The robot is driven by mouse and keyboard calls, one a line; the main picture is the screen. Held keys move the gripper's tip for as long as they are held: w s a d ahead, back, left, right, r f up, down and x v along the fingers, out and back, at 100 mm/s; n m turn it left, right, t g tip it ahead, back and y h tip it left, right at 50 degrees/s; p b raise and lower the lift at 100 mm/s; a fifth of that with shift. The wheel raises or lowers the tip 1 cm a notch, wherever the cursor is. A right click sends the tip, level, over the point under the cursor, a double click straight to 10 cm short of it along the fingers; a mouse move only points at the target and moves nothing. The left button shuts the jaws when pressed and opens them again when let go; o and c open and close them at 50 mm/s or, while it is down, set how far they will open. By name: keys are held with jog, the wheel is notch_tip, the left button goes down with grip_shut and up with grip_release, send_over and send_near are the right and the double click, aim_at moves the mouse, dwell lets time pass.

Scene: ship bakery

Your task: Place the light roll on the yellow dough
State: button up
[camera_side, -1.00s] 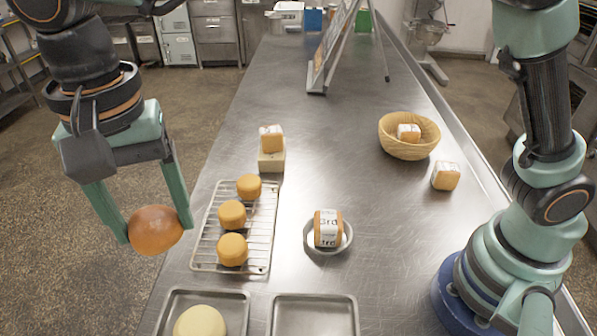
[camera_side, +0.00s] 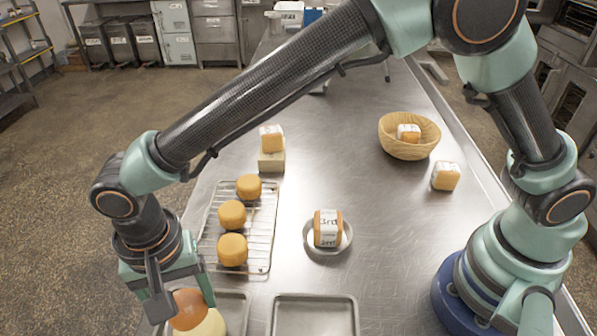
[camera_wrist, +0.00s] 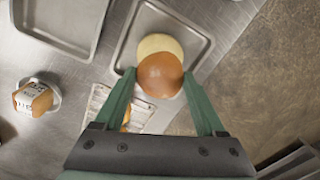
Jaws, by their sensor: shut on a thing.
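My gripper (camera_side: 190,298) is shut on a smooth, round, golden-brown roll (camera_side: 186,311), which also shows between the fingers in the wrist view (camera_wrist: 160,78). The pale yellow dough (camera_side: 212,324) lies on the left metal tray (camera_side: 240,306). In the wrist view the roll covers the near part of the dough (camera_wrist: 156,43). The side view shows the roll overlapping the dough's upper left. I cannot tell whether they touch.
A wire rack (camera_side: 261,232) holds three small orange rolls behind the tray. An empty metal tray (camera_side: 314,318) is to the right. A wrapped loaf (camera_side: 328,228) sits in a bowl. A wooden bowl (camera_side: 405,149) with a wrapped loaf is farther back, and another wrapped loaf (camera_side: 446,176) is nearby.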

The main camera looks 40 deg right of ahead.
aim_at(191, 314)
jog(key=shift+f, duration=2.1)
jog(key=o, duration=1.3)
jog(key=shift+f, duration=0.1)
